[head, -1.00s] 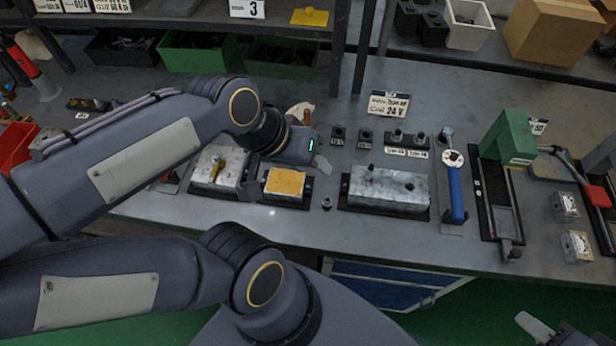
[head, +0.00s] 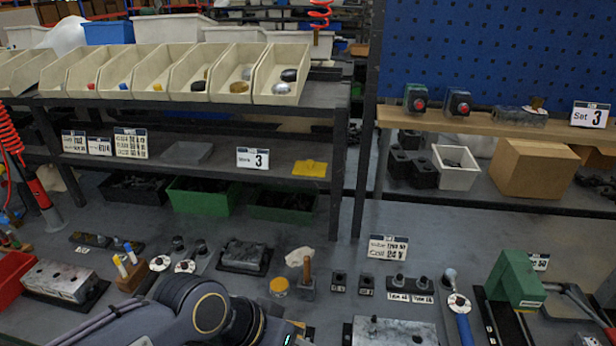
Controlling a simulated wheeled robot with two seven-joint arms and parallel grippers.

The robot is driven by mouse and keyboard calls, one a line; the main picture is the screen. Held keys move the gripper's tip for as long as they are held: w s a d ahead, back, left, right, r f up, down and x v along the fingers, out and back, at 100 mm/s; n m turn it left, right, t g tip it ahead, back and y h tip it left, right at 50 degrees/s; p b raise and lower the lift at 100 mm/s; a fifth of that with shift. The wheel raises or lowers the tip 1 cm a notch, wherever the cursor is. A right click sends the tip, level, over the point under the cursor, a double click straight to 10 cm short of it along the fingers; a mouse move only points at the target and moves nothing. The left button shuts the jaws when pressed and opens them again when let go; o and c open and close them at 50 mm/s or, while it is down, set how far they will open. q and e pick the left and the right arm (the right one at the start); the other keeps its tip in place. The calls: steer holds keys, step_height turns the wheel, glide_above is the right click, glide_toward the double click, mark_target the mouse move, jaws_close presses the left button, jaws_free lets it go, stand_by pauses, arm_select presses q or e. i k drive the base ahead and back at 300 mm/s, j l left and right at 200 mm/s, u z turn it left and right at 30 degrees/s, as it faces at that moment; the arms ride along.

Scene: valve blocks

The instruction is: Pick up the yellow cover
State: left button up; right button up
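A thin, flat yellow cover (head: 309,168) lies on the middle shelf at the back, near the shelf's right end. Nothing touches it from my side. My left arm (head: 205,308) comes in at the bottom of the head view, well in front of and below that shelf. Only the wrist and the edge of the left gripper's housing with a small light show. Its fingers are below the frame, so I cannot see whether it is open or holding something. My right gripper is out of view.
A white card with "3" (head: 252,158) stands left of the cover. Cream bins (head: 226,72) fill the shelf above, and green bins (head: 203,196) stand below. A dark post (head: 338,170) rises just right of the cover. Fixtures and a grey valve block (head: 395,332) occupy the bench.

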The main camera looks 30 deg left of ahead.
mark_target(309, 167)
steer(key=u, duration=1.15)
steer(key=i+j+u, duration=0.15)
steer(key=j, duration=0.25)
steer(key=j+u, duration=0.15)
steer(key=j, duration=0.2)
steer(key=i+j+u, duration=0.15)
steer(key=j, duration=0.2)
steer(key=i+j+u, duration=0.15)
steer(key=j, duration=0.2)
